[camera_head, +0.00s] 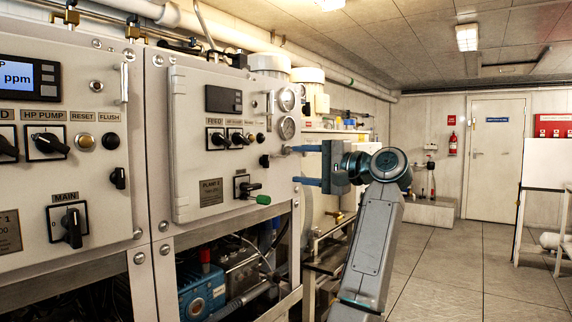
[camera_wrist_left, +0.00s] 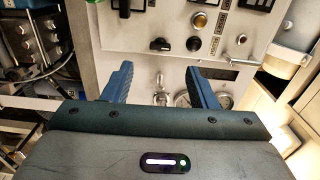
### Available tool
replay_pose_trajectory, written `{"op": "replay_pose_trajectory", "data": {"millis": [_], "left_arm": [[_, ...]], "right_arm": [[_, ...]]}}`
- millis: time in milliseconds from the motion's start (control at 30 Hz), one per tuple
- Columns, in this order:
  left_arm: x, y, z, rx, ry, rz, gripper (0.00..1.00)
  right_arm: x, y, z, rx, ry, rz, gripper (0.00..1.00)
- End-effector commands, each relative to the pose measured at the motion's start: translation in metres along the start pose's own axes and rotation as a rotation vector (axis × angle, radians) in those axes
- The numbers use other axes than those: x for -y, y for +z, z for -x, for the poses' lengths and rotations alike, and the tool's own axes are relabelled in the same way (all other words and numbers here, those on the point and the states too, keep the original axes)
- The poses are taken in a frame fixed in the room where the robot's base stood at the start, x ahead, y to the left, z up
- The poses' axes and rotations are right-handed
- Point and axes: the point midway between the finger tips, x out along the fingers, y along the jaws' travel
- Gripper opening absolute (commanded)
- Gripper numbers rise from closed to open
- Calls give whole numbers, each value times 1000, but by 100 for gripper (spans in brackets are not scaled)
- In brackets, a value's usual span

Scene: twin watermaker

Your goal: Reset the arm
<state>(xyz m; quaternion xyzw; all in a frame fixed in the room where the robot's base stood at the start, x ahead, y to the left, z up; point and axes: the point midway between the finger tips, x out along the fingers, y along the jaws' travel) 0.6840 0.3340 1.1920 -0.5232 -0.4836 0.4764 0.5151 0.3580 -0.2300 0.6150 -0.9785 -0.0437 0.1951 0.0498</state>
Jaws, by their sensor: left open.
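My left gripper (camera_head: 290,165) is in the head view, right of the middle, its arm rising from the bottom. Its two blue fingers are apart and point left toward the edge of the Plant 2 panel (camera_head: 190,160), with nothing between them. In the left wrist view my left gripper (camera_wrist_left: 160,76) shows both blue fingers spread, with a panel face (camera_wrist_left: 175,20) beyond them. I cannot tell how far the fingertips are from the panel. My right gripper is not in view.
A blue pump (camera_head: 202,292) is below the panels.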

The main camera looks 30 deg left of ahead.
Motion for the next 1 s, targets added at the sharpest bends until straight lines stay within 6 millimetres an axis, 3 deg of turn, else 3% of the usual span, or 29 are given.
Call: {"op": "replay_pose_trajectory", "data": {"millis": [200, 733, 867, 1000], "left_arm": [[0, 0, 19, 0, 0, 0, 53], [-1, 0, 20, 1, -3, -4, 53], [-16, -1, 15, 8, -52, -74, 53], [-54, -1, 3, 33, -195, -278, 53]], "right_arm": [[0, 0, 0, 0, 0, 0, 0], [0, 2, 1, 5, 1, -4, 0], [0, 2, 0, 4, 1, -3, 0], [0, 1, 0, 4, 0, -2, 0]]}}
